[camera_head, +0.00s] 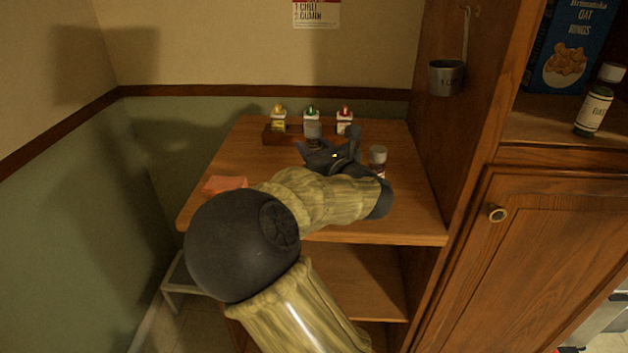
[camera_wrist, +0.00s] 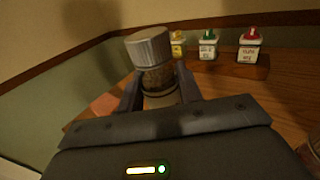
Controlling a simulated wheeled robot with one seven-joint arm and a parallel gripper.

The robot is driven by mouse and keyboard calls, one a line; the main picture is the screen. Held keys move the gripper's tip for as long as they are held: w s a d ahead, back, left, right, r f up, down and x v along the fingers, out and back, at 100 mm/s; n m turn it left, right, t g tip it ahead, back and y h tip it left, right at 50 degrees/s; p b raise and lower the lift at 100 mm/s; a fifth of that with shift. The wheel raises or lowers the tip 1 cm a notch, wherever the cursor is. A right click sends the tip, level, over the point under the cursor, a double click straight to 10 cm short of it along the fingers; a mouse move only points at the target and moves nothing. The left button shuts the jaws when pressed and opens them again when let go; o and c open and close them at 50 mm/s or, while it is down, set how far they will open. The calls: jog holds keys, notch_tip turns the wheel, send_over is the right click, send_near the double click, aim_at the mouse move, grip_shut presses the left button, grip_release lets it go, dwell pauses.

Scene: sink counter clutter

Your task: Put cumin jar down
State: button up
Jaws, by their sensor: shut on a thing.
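The jar in my grip, which I take to be the cumin jar (camera_wrist: 151,49), has a grey ridged cap and dark brown contents. Its label cannot be read. My gripper (camera_wrist: 160,95) is shut on it, with one finger on each side of its body. In the head view the jar (camera_head: 313,130) shows beyond my gripper (camera_head: 318,148), over the back part of the wooden counter (camera_head: 228,160). It looks upright in the head view. Its base is hidden, so I cannot tell whether it touches the wood.
A wooden rack (camera_head: 272,138) with yellow-, green- and red-topped containers stands at the back. A second grey-capped jar (camera_head: 377,158) stands right of my gripper. A pinkish-red flat thing (camera_head: 225,184) lies at left. A cabinet wall (camera_head: 445,130) with a hanging metal cup (camera_head: 446,78) bounds the right.

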jog(key=shift+w+d+f, duration=0.15)
jog(key=shift+f, duration=1.25)
jog(key=shift+f+b, duration=0.55)
jog(key=shift+f, duration=1.3)
jog(key=shift+f, duration=0.15)
jog(key=o, duration=1)
jog(key=shift+o, duration=0.2)
